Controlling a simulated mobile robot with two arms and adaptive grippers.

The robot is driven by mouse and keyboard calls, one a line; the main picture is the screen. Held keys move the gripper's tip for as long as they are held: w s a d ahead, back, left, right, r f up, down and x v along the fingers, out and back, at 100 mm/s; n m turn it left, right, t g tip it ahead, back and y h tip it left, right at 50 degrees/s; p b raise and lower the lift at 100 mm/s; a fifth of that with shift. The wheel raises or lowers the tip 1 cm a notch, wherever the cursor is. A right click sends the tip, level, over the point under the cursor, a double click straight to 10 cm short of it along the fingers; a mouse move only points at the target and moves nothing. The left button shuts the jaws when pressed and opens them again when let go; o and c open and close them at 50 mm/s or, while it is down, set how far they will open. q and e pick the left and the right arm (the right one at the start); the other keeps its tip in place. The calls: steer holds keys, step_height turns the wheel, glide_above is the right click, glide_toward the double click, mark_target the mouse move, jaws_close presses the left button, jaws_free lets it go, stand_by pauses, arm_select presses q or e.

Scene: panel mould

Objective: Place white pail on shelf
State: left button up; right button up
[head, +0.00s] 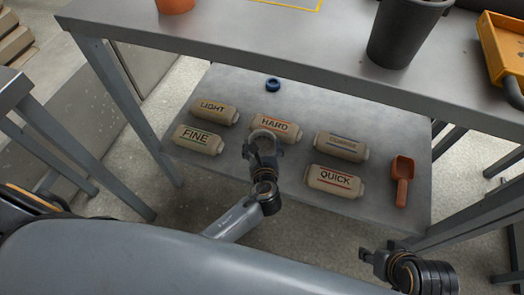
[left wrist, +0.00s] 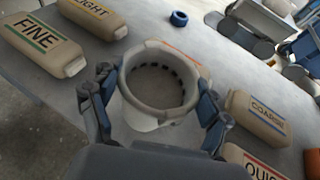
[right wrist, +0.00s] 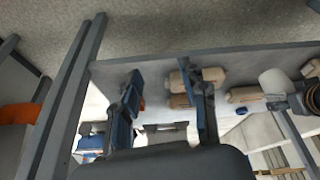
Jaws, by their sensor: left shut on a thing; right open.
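The white pail (left wrist: 143,119) has a thick grey rim and a dark ring of openings inside; it sits between the fingers of my left gripper (left wrist: 155,100) in the left wrist view. My left gripper (head: 264,145) is shut on it over the lower shelf (head: 240,170), among the bags. In the head view the gripper largely hides the pail. The right wrist view shows the pail's white side (right wrist: 273,82). I cannot tell whether its base touches the shelf. My right gripper (head: 374,262) is open and empty, in front of the shelf at lower right.
Labelled bags lie on the lower shelf: LIGHT (head: 214,112), FINE (head: 198,139), HARD (head: 276,127), QUICK (head: 334,181) and another (head: 341,147). A blue ring (head: 273,85) lies behind, a red scoop (head: 402,180) right. The upper tabletop (head: 250,40) holds a dark bucket (head: 402,35).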

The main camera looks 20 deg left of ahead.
mark_target(261, 142)
arm_select(q)
steer(key=f, duration=0.1)
steer(key=f+b, duration=0.2)
steer(key=shift+w+a+f, duration=0.1)
steer(key=shift+w+f, duration=0.05)
steer(key=shift+w, duration=0.1)
arm_select(e)
steer(key=w+a+r+t+y, duration=0.1)
steer(key=w+a+r+t, duration=0.2)
steer(key=w, duration=0.6)
steer(key=r+t, duration=0.1)
steer(key=t, duration=0.1)
steer(key=shift+w+t, duration=0.25)
steer(key=shift+t, duration=0.05)
arm_select(q)
steer(key=shift+f, duration=0.1)
steer(key=shift+f, duration=0.1)
steer(key=o, duration=1.8)
arm_select(e)
steer(key=shift+w+a, duration=0.1)
steer(key=shift+w, duration=0.05)
